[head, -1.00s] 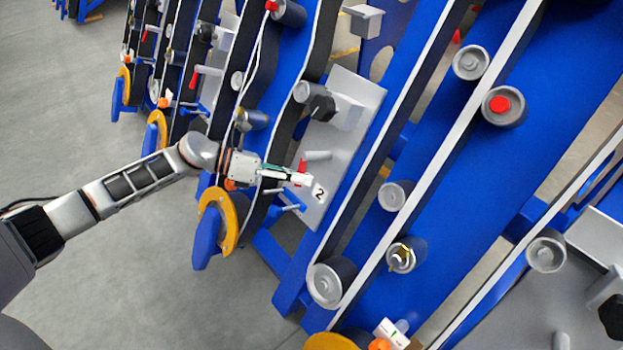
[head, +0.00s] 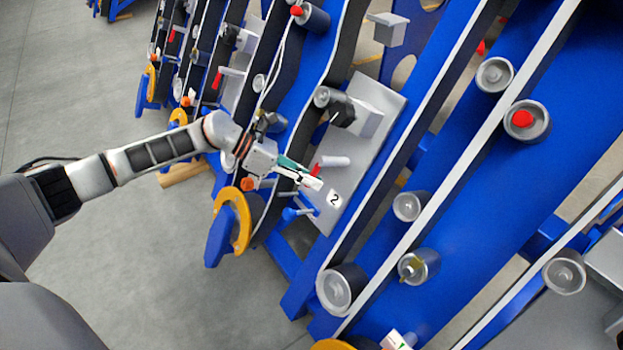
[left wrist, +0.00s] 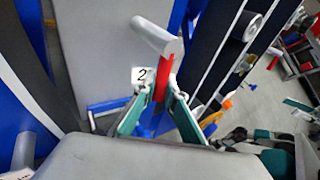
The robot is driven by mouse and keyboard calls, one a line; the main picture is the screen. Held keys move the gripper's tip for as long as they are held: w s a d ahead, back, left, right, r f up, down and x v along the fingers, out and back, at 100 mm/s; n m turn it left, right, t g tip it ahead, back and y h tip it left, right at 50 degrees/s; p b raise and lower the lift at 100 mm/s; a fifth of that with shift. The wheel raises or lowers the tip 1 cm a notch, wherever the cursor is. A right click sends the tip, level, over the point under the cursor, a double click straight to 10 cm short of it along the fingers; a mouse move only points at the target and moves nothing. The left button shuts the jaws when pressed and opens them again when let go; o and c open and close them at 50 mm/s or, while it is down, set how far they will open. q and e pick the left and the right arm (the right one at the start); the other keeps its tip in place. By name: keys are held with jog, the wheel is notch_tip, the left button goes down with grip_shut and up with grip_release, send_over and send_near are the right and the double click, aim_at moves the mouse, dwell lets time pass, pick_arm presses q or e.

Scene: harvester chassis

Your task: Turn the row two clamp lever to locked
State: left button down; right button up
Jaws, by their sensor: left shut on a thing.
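The row two clamp lever is a red bar (head: 316,168) on a grey cylindrical pivot (head: 335,161), on the grey plate with a "2" label (head: 334,200). In the left wrist view the red lever (left wrist: 163,78) hangs from the grey pivot (left wrist: 158,37), beside the "2" label (left wrist: 142,75). My left gripper (head: 311,179) reaches in from the left. In the left wrist view its two fingertips (left wrist: 165,95) are closed around the lever's lower end. The fingers partly hide the lever in the head view. My right gripper is out of view.
A blue peg (head: 298,213) sticks out just below the gripper. An orange ring with a blue part (head: 238,222) stands lower left. A black knob (head: 341,112) and grey block (head: 368,122) sit above the lever. Open grey floor (head: 150,270) lies to the left.

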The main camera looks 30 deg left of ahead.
pick_arm(q)
jog(key=shift+a+r, duration=0.1)
jog(key=c, duration=2.1)
grip_release()
jog(key=v, duration=1.2)
